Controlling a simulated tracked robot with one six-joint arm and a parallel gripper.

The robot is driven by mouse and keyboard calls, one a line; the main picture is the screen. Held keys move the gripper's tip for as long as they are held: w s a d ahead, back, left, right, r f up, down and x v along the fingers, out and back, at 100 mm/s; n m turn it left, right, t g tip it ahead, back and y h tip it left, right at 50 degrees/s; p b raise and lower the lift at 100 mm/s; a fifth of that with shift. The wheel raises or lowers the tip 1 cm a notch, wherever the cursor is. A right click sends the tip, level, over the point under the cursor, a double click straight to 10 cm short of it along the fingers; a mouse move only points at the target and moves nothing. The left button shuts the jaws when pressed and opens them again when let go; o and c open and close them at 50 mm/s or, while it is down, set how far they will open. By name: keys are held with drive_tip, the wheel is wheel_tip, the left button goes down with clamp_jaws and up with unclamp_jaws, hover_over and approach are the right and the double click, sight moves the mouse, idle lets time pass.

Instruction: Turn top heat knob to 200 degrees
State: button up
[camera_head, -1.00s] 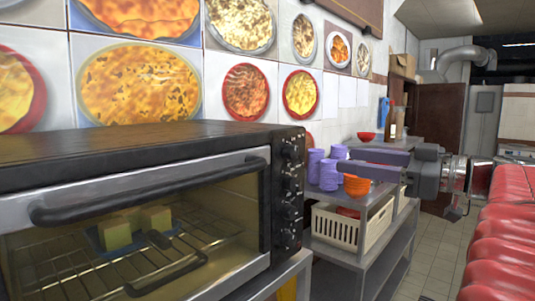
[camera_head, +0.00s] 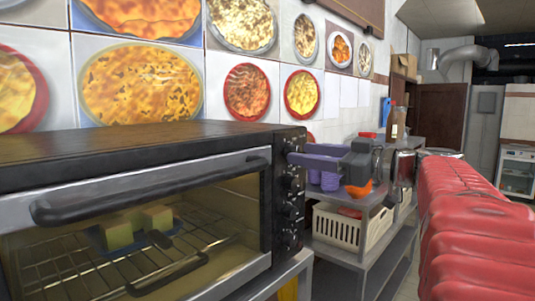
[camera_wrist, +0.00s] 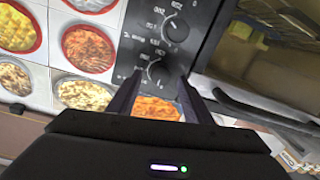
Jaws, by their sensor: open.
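The toaster oven (camera_head: 120,200) stands at left in the head view, with a column of black knobs on its right-hand panel. My gripper (camera_head: 298,158), with purple fingers, is level with the top of that panel and partly covers the top heat knob. In the wrist view, the panel looks upside down. The top heat knob (camera_wrist: 158,72) sits between the tips of my open gripper (camera_wrist: 160,82). Contact cannot be told. Another knob (camera_wrist: 175,27) shows beyond it, with upside-down numbers around it.
Red padded seats (camera_head: 475,230) line the right. Food pictures cover the wall behind.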

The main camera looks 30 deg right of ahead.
drive_tip(key=shift+x, duration=0.85)
drive_tip(key=shift+c, duration=0.7)
drive_tip(key=c, duration=0.9)
